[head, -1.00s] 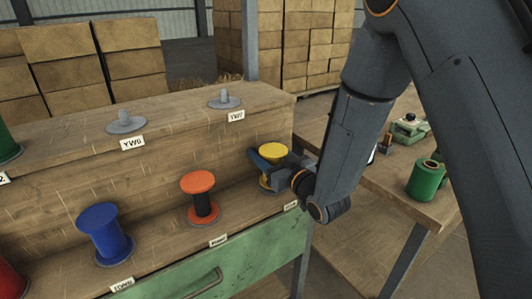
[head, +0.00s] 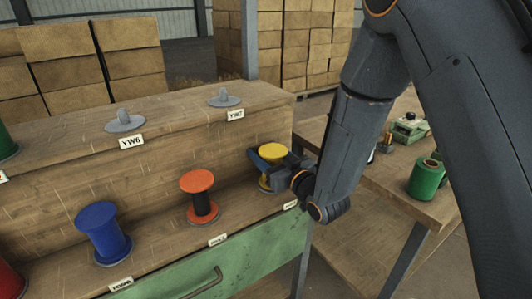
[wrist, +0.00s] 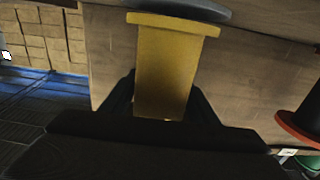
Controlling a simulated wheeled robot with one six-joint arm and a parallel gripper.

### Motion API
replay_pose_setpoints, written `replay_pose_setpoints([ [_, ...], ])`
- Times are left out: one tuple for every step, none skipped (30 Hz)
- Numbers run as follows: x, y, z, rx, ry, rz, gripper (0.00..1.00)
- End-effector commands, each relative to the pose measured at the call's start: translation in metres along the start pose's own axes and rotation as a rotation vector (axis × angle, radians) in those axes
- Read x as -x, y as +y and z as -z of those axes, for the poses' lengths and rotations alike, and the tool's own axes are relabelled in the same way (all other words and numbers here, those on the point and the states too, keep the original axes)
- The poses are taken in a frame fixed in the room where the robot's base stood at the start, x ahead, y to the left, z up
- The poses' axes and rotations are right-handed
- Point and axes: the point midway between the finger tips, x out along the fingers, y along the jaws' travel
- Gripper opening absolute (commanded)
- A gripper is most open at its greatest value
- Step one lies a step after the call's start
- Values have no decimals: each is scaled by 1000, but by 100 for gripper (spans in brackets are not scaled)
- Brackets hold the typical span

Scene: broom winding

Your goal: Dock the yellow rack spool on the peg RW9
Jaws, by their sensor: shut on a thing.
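The yellow spool (head: 273,154) is at the right end of the lower wooden shelf in the head view. My gripper (head: 267,163) is shut on it from the right, around its barrel. In the wrist view the yellow spool (wrist: 170,70) stands between the two dark fingers of my gripper (wrist: 163,95), its wide flange at the top of the picture. The gripper hides its lower part, so I cannot tell whether it sits on a peg. A small label (head: 290,205) on the shelf edge below it is too small to read.
An orange spool (head: 197,183) and a blue spool (head: 104,232) stand to the left on the same shelf. The upper step has bare pegs at YW6 (head: 125,122) and YW7 (head: 224,98).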

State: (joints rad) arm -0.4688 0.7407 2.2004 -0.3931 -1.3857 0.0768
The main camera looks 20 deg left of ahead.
Motion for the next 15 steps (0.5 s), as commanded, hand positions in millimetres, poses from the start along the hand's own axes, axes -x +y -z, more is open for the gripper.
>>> replay_pose_setpoints([
  [0,0,-1,0,0,0,30],
  [0,0,-2,0,0,0,30],
  [0,0,-3,0,0,0,30],
  [0,0,-3,0,0,0,30],
  [0,0,-4,0,0,0,30],
  [0,0,-4,0,0,0,30],
  [0,0,-5,0,0,0,30],
  [0,0,-6,0,0,0,30],
  [0,0,-6,0,0,0,30],
  [0,0,-7,0,0,0,30],
  [0,0,-8,0,0,0,30],
  [0,0,-7,0,0,0,61],
  [0,0,-7,0,0,0,62],
  [0,0,-7,0,0,0,62],
  [0,0,-7,0,0,0,62],
])
